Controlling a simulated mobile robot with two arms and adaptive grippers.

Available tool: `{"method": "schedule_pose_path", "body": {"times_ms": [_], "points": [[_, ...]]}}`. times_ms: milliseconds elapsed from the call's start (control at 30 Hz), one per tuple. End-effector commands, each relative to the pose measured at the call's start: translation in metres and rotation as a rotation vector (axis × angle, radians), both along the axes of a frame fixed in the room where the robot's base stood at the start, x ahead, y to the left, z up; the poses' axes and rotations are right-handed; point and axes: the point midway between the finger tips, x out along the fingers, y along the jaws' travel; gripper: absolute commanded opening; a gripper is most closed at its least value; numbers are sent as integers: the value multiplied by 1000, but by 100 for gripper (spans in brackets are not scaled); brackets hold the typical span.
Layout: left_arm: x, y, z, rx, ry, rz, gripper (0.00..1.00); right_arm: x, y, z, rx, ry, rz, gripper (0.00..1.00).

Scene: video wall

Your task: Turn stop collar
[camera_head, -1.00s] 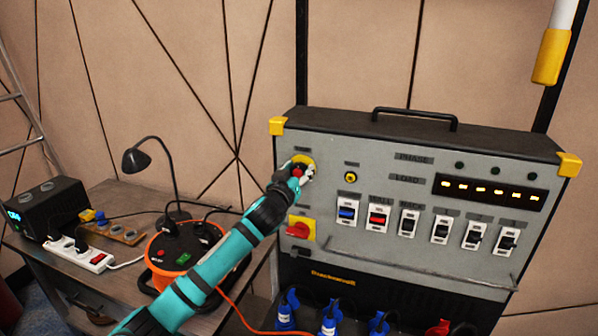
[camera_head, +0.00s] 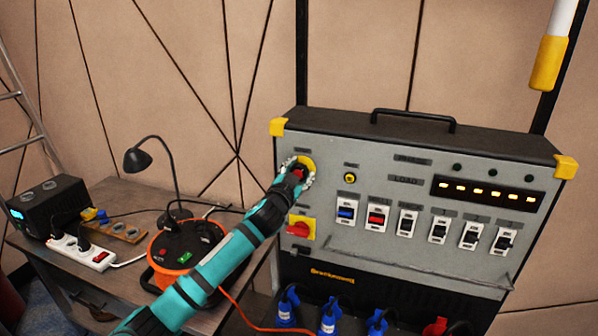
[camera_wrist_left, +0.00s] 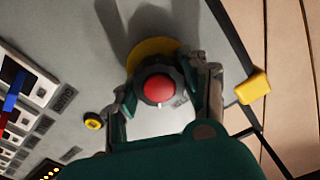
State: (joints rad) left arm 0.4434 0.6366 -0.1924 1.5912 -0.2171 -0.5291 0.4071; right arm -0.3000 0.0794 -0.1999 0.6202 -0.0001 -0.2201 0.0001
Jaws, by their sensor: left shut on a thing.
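The red stop button (camera_wrist_left: 159,88) sits in a dark collar (camera_wrist_left: 156,66) on a yellow round plate (camera_wrist_left: 150,47) in the left wrist view. In the head view the yellow plate (camera_head: 308,163) is at the upper left of the grey panel, partly covered by my gripper. My left gripper (camera_head: 298,171) is at the stop button, its fingers on either side of the collar, shut on it. The exact finger contact is hard to see. My right gripper is in neither view.
The panel (camera_head: 400,250) carries a small yellow button (camera_head: 350,178), a red rotary switch on yellow (camera_head: 300,229), and several rocker switches. An orange cable reel (camera_head: 172,268) and a black lamp (camera_head: 137,160) stand on the table at left.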

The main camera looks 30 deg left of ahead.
Motion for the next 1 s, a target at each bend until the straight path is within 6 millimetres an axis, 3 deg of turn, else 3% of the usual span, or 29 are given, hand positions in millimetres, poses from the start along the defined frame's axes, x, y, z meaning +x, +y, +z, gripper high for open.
{"method": "schedule_pose_path", "body": {"times_ms": [533,567,700,767,1000], "points": [[0,0,2,31,3,0,12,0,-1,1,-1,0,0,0],[0,0,2,31,3,0,45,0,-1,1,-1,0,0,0],[0,0,2,31,4,0,64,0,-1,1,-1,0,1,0],[0,0,2,31,4,0,69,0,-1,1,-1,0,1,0],[0,0,1,30,6,0,69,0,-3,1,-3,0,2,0]]}}
